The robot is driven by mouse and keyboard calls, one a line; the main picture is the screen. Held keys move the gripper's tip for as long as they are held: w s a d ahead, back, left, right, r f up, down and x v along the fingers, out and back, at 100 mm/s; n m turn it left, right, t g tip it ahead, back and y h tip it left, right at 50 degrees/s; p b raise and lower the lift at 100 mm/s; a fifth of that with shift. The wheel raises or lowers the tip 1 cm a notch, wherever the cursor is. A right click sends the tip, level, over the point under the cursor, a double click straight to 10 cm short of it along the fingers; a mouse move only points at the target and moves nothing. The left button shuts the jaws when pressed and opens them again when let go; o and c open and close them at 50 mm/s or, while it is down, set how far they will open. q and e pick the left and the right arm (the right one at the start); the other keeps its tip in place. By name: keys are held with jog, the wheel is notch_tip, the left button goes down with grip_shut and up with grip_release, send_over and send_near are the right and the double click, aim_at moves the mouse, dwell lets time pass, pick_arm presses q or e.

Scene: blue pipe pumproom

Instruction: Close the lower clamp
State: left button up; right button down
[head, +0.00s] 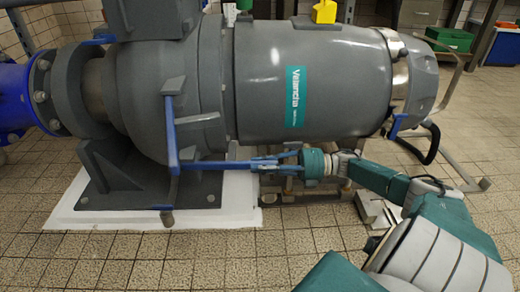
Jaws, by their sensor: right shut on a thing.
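A blue clamp handle (171,133) stands low on the near side of the large grey pump body. Its upright part runs down the casing, and a blue bar (215,164) runs level to the right from its lower end. My right gripper (262,164) comes in from the right, below the cylinder, and is shut on the right end of this bar. The fingers partly cover the bar's end. My left gripper is not in view.
The pump's grey cylinder (262,75) lies just above my right gripper. Other blue clamp parts show at the cylinder's right end (397,125) and the upper left (98,40). A white plinth (110,214) lies beneath. Tiled floor in front is clear.

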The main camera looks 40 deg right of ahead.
jog(key=shift+w+r, duration=0.1)
jog(key=shift+r, duration=0.15)
jog(key=c, duration=1.5)
grip_release()
jog(key=shift+c, duration=0.2)
jog(key=shift+f, duration=0.1)
jog(key=v, duration=1.2)
